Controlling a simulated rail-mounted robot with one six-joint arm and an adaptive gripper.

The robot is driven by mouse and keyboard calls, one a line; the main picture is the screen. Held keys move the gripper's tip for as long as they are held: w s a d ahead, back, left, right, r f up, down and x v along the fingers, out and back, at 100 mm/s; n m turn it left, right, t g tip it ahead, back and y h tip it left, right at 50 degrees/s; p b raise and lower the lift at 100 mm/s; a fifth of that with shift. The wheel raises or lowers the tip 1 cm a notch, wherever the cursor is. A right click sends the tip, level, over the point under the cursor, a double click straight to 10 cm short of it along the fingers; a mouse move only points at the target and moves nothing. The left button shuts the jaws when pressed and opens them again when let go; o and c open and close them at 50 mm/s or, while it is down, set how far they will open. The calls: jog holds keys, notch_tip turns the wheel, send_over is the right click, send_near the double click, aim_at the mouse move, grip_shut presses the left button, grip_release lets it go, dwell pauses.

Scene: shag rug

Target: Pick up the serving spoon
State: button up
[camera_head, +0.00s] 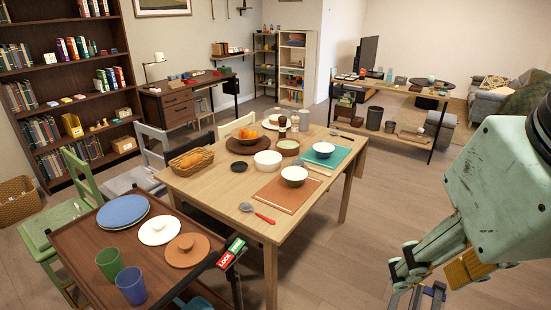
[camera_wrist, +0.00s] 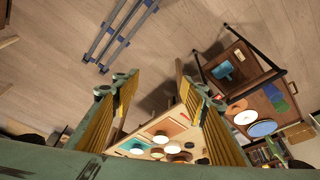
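A spoon with a red handle and a grey bowl (camera_head: 257,212) lies on the near edge of the wooden dining table (camera_head: 222,197), left of the brown placemat. A second, dark utensil (camera_head: 342,134) lies near the table's far right end. I cannot tell for certain which is the serving spoon. My gripper (camera_head: 425,270) is at the right of the head view, well away from the table and apart from both. In the wrist view my gripper (camera_wrist: 160,88) has its yellow-padded fingers spread, with nothing held between them.
Bowls, a bread basket (camera_head: 191,160) and a brown placemat (camera_head: 287,193) are on the table. A dark trolley (camera_head: 85,240) with plates and cups stands at the near left. A green chair (camera_head: 55,220) is behind it. Floor right of the table is clear.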

jog(key=o, duration=1.8)
jog(key=shift+w, duration=0.1)
